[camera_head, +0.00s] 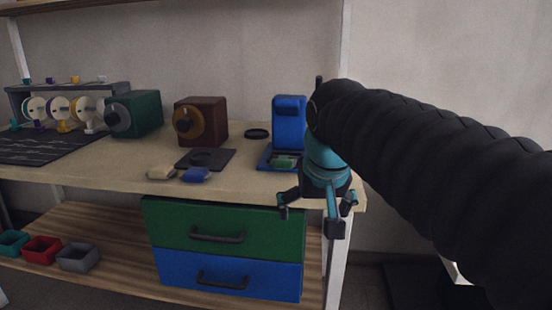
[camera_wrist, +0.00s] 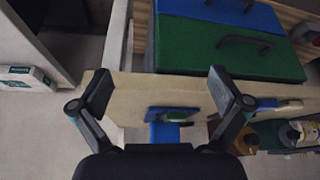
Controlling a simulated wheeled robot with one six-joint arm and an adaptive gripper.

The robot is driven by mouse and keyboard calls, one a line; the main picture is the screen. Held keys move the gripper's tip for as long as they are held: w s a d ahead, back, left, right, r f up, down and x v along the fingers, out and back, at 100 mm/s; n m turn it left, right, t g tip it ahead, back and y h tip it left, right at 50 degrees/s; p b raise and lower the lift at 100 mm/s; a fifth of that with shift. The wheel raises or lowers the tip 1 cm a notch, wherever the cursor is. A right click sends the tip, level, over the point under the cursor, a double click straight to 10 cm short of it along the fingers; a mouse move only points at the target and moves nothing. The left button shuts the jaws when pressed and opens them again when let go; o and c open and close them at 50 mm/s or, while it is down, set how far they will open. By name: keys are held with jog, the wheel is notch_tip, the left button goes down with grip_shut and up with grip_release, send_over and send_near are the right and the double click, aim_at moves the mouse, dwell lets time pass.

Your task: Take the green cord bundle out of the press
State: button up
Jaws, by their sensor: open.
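The blue press (camera_head: 289,124) stands at the right end of the workbench, with a flat blue base (camera_head: 266,160). The green cord bundle (camera_head: 284,161) lies on that base, under the press's upper part. In the wrist view the press (camera_wrist: 166,133) is below centre, with the green bundle (camera_wrist: 178,117) on it. My gripper (camera_head: 318,208) is open and empty. It hangs in front of the bench's front edge, to the right of the press and apart from the bundle. In the wrist view its fingers (camera_wrist: 163,88) spread wide above the bench edge.
Green and blue drawers (camera_head: 222,225) sit below the benchtop (camera_head: 110,162).

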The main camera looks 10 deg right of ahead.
jog(key=w+a+r+m+p, duration=0.1)
jog(key=w+r, duration=0.7)
jog(key=w, duration=0.1)
jog(key=m+h+p, duration=0.1)
send_near(283, 160)
jog(key=shift+g, duration=0.4)
jog(key=x, duration=0.3)
jog(key=b+x, duration=0.1)
jog(key=x, duration=0.5)
jog(key=shift+w, duration=0.3)
jog(key=c, duration=1.1)
